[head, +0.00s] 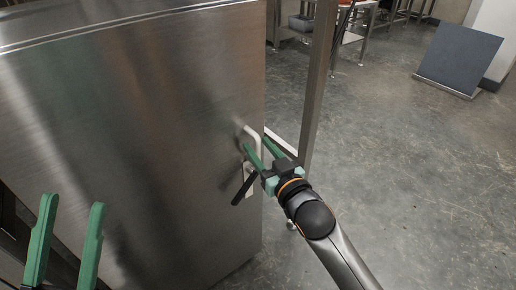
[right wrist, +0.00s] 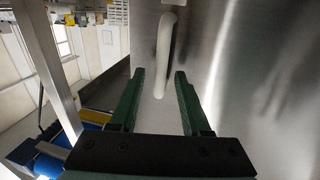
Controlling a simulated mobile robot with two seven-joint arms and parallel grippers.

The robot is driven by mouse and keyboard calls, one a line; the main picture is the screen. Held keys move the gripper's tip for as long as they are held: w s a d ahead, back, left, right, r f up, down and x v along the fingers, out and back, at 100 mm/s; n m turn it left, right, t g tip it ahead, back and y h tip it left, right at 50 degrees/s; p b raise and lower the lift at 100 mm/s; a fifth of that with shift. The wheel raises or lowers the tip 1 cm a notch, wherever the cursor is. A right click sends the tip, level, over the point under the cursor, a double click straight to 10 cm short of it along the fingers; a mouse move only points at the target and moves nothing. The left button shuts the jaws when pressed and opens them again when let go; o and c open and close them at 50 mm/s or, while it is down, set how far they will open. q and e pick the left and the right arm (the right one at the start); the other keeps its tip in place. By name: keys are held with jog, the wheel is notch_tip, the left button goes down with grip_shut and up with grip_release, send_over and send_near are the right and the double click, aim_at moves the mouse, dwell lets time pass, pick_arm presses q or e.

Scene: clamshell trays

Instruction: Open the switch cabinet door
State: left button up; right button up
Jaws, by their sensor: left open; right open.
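The switch cabinet door (head: 130,130) is a large brushed-steel panel filling the left half of the head view; it also shows in the right wrist view (right wrist: 260,70). A pale, loop-shaped handle (head: 249,131) stands near its right edge. My right gripper (head: 256,143) is open at the handle, its green fingers pointing toward the door. In the right wrist view the handle (right wrist: 164,50) runs upright, its lower end appearing between the open fingers; I cannot tell how deep it sits or whether they touch. My left gripper (head: 73,201) is open and empty at the lower left.
A metal post (head: 319,80) stands just right of the door edge. Steel tables (head: 358,20) are at the back, and a dark panel (head: 458,58) leans at the far right. The concrete floor (head: 430,170) on the right is clear.

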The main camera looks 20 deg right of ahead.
jog(key=shift+w+a, duration=0.1)
jog(key=shift+w, duration=0.5)
jog(key=shift+c, duration=0.4)
grip_shut()
dwell(0.7)
